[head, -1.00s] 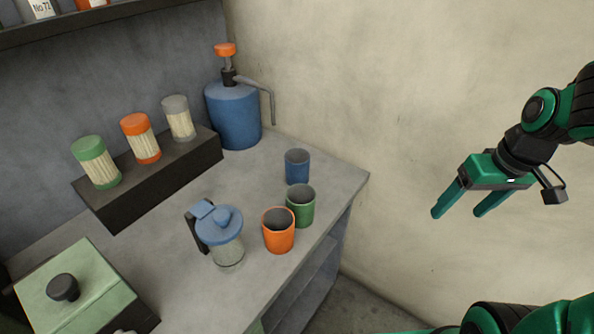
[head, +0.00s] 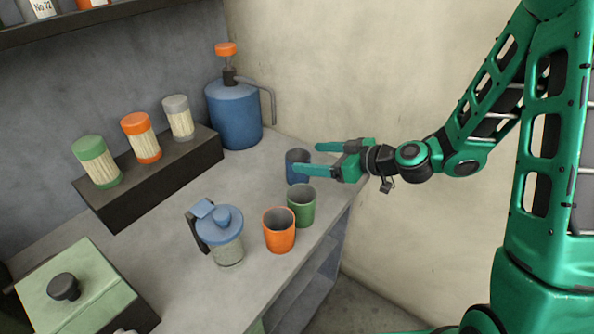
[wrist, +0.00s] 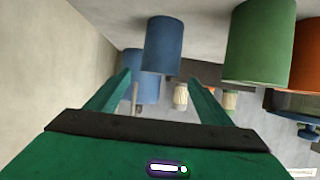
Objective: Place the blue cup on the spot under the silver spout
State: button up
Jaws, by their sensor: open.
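The blue cup (head: 298,180) stands upright on the counter, behind the green cup. In the wrist view the blue cup (wrist: 162,45) appears upside down, ahead of and lined up with the gap between my fingers. My gripper (head: 308,157) is open and empty, reaching in from the right at the cup. In the head view the near finger covers part of the cup; I cannot tell if the tips reach past its sides. The silver spout (head: 271,102) bends down from the blue pump bottle (head: 235,115). No marked spot is visible on the counter beneath it.
A green cup (head: 301,206) stands close to the blue cup, with an orange cup (head: 279,230) beside it. A lidded glass jug (head: 226,245) is to their left. A dark ledge (head: 160,180) holds several jars.

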aim_at(289, 156)
jog(key=x, duration=1)
jog(key=shift+w+f, duration=0.15)
jog(key=shift+c, duration=0.4)
jog(key=c, duration=1.3)
jog(key=shift+o, duration=0.2)
